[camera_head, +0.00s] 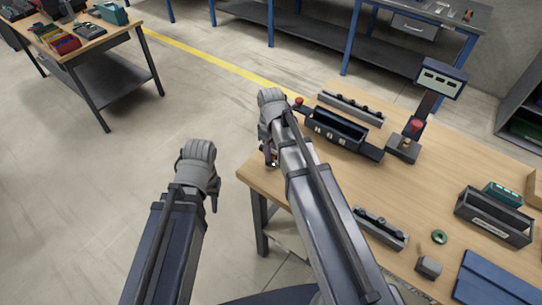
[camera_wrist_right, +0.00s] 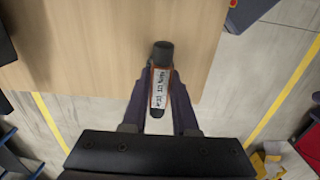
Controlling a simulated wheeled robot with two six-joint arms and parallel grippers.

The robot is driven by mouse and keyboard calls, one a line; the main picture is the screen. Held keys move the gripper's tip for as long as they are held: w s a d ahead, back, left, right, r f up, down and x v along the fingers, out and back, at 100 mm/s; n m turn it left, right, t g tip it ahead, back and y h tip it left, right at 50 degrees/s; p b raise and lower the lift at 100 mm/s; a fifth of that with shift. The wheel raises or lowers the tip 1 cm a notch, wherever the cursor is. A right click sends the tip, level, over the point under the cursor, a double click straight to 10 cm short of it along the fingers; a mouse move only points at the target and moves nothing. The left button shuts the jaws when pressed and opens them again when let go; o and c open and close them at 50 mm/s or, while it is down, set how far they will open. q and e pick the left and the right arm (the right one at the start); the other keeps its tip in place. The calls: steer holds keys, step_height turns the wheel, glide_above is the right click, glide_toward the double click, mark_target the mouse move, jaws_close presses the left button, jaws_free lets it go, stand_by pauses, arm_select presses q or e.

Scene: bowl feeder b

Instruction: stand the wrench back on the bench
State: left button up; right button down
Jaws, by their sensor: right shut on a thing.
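My right gripper (camera_wrist_right: 158,100) is shut on the wrench (camera_wrist_right: 161,90), which has a dark rounded end, orange edges and a white label with black writing. In the right wrist view the wrench lies between the two fingers, with its dark end against the wooden bench top (camera_wrist_right: 100,60) behind it. In the head view my right gripper (camera_head: 269,150) is at the bench's left corner, and my arm hides most of the wrench. I cannot tell whether it touches the bench (camera_head: 455,200). My left gripper (camera_head: 213,194) is left of the bench over the floor; its fingers are mostly hidden.
A dark tray (camera_head: 338,130) and a rail with knobs (camera_head: 350,108) lie at the bench's far side. A post with a display (camera_head: 440,78) stands behind. A second rail (camera_head: 381,228), a green ring (camera_head: 439,237), a grey block (camera_head: 429,267) and a dark tote (camera_head: 493,218) are nearer right.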

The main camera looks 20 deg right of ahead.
steer(key=shift+r, duration=0.1)
steer(key=c, duration=0.7)
jaws_free()
step_height(320, 180, up, 12)
steer(key=p, duration=1.2)
steer(key=s+a+m, duration=0.1)
steer(key=s+a, duration=0.2)
steer(key=s, duration=0.1)
steer(key=s+a+m, duration=0.1)
steer(key=s+a, duration=0.3)
steer(key=s, duration=0.1)
steer(key=s+a+m+h, duration=0.1)
steer(key=s+a+m, duration=0.1)
steer(key=s, duration=0.3)
steer(key=shift+s+a, duration=0.15)
steer(key=shift+a, duration=0.6)
